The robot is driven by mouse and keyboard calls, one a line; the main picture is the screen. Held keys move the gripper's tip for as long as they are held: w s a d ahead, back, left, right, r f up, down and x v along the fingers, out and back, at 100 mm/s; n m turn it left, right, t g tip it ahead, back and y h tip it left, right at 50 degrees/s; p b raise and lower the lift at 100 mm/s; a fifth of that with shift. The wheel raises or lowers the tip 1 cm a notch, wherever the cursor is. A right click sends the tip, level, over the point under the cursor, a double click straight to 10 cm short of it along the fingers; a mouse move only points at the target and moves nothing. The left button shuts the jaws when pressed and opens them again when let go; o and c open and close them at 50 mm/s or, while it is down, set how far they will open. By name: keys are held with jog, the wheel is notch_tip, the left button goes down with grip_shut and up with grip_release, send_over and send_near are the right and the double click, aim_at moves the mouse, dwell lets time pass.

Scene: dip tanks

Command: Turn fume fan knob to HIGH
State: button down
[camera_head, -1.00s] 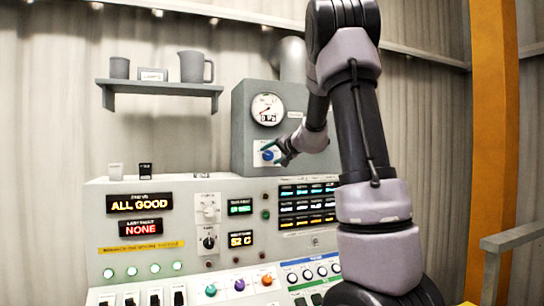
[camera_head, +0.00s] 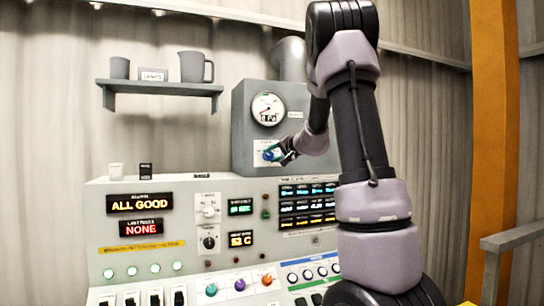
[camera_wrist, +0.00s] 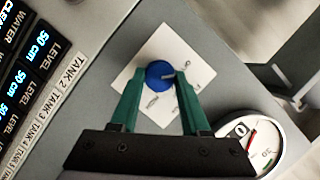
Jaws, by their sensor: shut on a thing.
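The fume fan knob is a blue round knob (camera_wrist: 159,74) on a white label plate (camera_wrist: 150,110) with small markings, too blurred to read fully. In the head view the knob (camera_head: 268,155) sits on the front of a grey box (camera_head: 243,125), below a round gauge. My gripper (camera_wrist: 159,82) has green fingers, one on each side of the knob, and is shut on it. In the head view my gripper (camera_head: 276,154) reaches the knob from the right and partly hides the plate.
The round gauge (camera_head: 268,108) is just above the knob and also shows in the wrist view (camera_wrist: 262,140). A control panel (camera_head: 190,260) with displays, knobs and switches lies below. A shelf (camera_head: 160,87) with a mug and jug hangs at upper left.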

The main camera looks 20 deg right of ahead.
jog(key=m, duration=0.1)
jog(key=m+t+y, duration=0.1)
jog(key=m, duration=0.2)
jog(key=shift+d+f+y, duration=0.15)
jog(key=shift+f+y, duration=0.1)
jog(key=shift+y, duration=0.05)
jog(key=m+t, duration=0.1)
jog(key=m, duration=0.2)
jog(key=m+t, duration=0.1)
jog(key=m, duration=0.2)
jog(key=shift+f+y, duration=0.2)
jog(key=shift+y, duration=0.2)
jog(key=m+t, duration=0.1)
jog(key=m, duration=0.2)
jog(key=m+t+h, duration=0.1)
jog(key=m, duration=0.2)
jog(key=shift+f, duration=0.1)
jog(key=m+h, duration=0.1)
jog(key=m, duration=0.1)
jog(key=m+t+h, duration=0.1)
jog(key=m, duration=0.1)
jog(key=m+t+h, duration=0.1)
jog(key=m, duration=0.2)
jog(key=shift+a+f, duration=0.1)
jog(key=shift+a, duration=0.15)
jog(key=shift+m, duration=0.3)
jog(key=shift+c, duration=1.9)
grip_release()
jog(key=v, duration=1.1)
